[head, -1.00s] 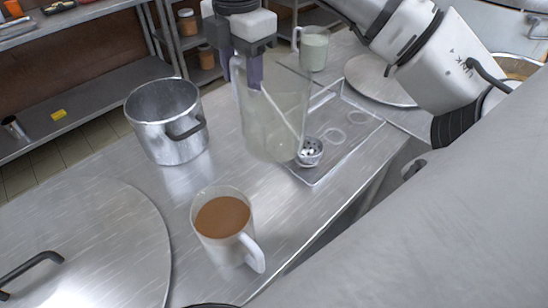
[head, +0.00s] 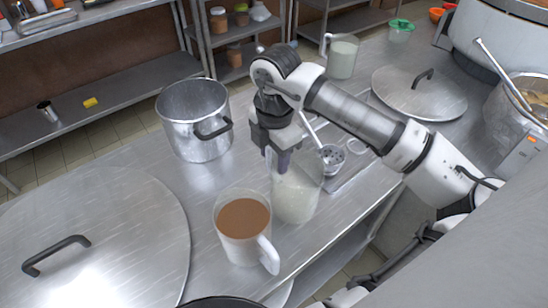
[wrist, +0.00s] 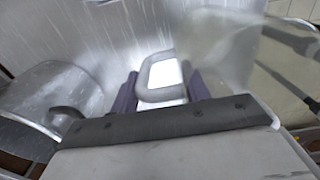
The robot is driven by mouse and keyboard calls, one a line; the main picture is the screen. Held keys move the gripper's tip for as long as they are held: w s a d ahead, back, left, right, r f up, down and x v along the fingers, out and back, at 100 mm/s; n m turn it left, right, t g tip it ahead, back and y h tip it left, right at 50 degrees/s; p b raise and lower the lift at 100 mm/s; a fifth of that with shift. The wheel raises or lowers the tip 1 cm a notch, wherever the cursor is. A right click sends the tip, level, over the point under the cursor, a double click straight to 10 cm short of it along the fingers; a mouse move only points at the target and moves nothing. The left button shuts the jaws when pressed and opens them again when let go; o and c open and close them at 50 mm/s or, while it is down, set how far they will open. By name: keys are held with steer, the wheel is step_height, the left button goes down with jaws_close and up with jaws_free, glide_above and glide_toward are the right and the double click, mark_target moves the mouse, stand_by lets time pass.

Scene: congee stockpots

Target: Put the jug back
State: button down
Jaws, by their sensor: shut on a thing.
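My gripper (head: 282,160) is shut on the handle of a clear jug (head: 297,195), which looks pale in its lower part. The jug is upright, just right of a jug of brown liquid (head: 240,225); I cannot tell whether its base touches the counter. In the wrist view the purple fingers (wrist: 160,88) lie either side of the jug's handle (wrist: 160,72), and the blurred jug body (wrist: 215,45) is beyond. Another jug (head: 341,57), with pale liquid, stands at the back of the counter.
A tray (head: 352,172) with a ladle (head: 333,157) lies behind the held jug. An open steel pot (head: 195,135) stands left, and a large lid (head: 100,225) lies front left. Another lid (head: 420,95) lies back right. Bare counter (head: 190,185) shows between pot and brown jug.

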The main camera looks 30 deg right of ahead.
steer(key=shift+f, duration=1.25)
steer(key=c, duration=0.7)
jaws_free()
steer(key=shift+r, duration=0.15)
steer(key=shift+r, duration=0.2)
step_height(320, 180, up, 12)
steer(key=shift+s+f+b, duration=0.15)
steer(key=shift+b, duration=0.55)
